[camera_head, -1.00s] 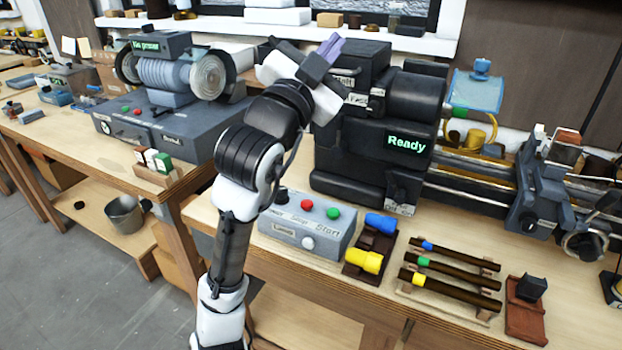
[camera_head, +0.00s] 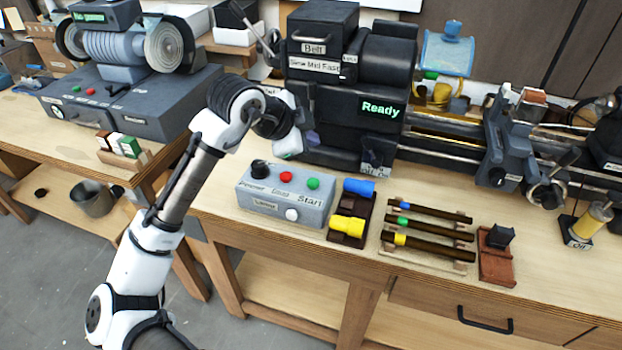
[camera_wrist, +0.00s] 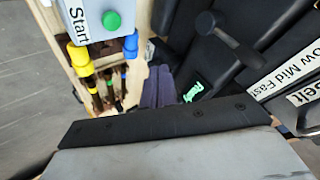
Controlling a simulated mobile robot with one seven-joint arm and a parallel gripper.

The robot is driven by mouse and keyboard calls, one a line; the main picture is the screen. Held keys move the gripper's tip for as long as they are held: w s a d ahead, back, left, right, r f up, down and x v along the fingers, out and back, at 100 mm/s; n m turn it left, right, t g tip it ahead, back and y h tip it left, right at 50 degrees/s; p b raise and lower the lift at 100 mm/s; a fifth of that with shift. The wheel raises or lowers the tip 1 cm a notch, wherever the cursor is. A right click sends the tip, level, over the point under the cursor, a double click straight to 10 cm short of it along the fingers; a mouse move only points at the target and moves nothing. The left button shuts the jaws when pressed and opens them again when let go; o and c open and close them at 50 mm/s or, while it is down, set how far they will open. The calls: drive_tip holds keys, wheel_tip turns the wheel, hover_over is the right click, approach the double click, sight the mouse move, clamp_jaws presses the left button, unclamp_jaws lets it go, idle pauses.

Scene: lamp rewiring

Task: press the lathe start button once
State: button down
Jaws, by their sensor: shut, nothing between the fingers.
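The grey control box (camera_head: 318,211) stands at the front of the lathe bench in the head view. The green start button (camera_head: 313,184) is on its top, above the word "Start", right of a red button (camera_head: 286,177). The green button also shows at the upper left of the wrist view (camera_wrist: 112,20). The black lathe (camera_head: 340,130) stands behind the box, its display reading "Ready". My gripper (camera_wrist: 160,72) is shut and empty, its purple fingers side by side. In the head view it is mostly hidden by my wrist, above and behind the box, apart from the button.
A black knob (camera_head: 259,168) and a white knob (camera_head: 292,214) are on the box. Right of it lie a holder with blue and yellow pieces (camera_head: 347,227) and a rack of dark rods (camera_head: 430,235). The lathe body stands close beside my gripper.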

sight(309, 184)
drive_tip(key=shift+f, duration=0.1)
wheel_tip(309, 184, down, 9)
drive_tip(key=b, duration=0.6)
drive_tip(key=shift+r, duration=0.2)
drive_tip(key=shift+b, duration=0.3)
idle(1.4)
drive_tip(key=shift+f+b, duration=0.35)
drive_tip(key=shift+f, duration=0.05)
